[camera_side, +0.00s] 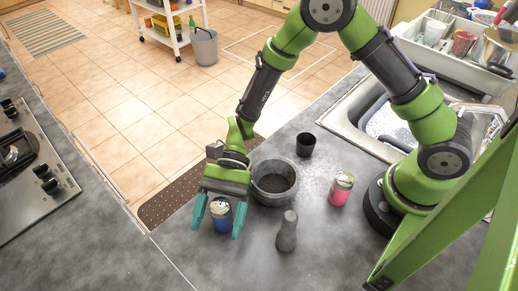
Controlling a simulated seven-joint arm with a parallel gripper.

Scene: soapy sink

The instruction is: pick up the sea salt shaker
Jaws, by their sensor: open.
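My gripper (217,231) is open and points down near the counter's front edge. Its two teal fingers stand on either side of a small blue container (221,222) with a pale metallic top. I cannot tell whether the fingers touch it. A pink container (340,191) with a similar pale top stands upright further right. A grey, narrow-necked bottle shape (286,234) stands between them, nearer the camera. No label is readable, so I cannot tell which one is the sea salt shaker.
A grey pot (258,187) stands just right of my gripper, with a black cup (305,145) behind it. The soapy sink (351,109) and a dish tray (414,53) are at upper right. A stove (48,205) is at far left.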

